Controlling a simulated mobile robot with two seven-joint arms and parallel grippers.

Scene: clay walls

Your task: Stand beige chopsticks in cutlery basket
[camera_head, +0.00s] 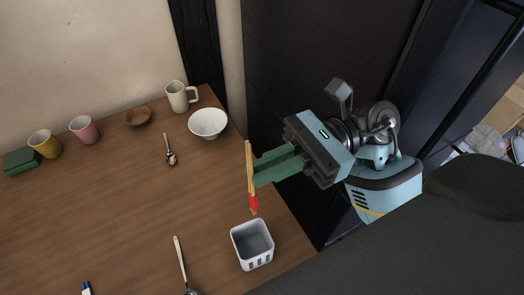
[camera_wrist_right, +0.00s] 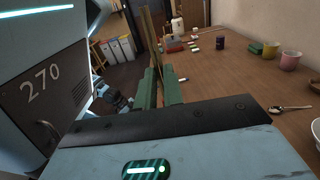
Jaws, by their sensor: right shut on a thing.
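The beige chopsticks (camera_head: 249,170) stand roughly upright in the head view, with a red section at the lower end. My right gripper (camera_head: 254,176) has green fingers and is shut on the chopsticks. In the right wrist view, the chopsticks (camera_wrist_right: 153,45) rise between the green fingers of my right gripper (camera_wrist_right: 160,85). The white cutlery basket (camera_head: 253,255) stands near the table's right edge, with slots in its side. The chopsticks' lower tip shows just above the basket's far rim in the head view and looks outside it. My left gripper is not in view.
On the wooden table (camera_head: 110,200) are a white bowl (camera_head: 208,123), a cream mug (camera_head: 179,97), a brown bowl (camera_head: 138,117), a pink cup (camera_head: 84,130), a yellow cup (camera_head: 44,144), a green block (camera_head: 20,161) and a spoon (camera_head: 170,152). A light-handled utensil (camera_head: 181,262) lies left of the basket.

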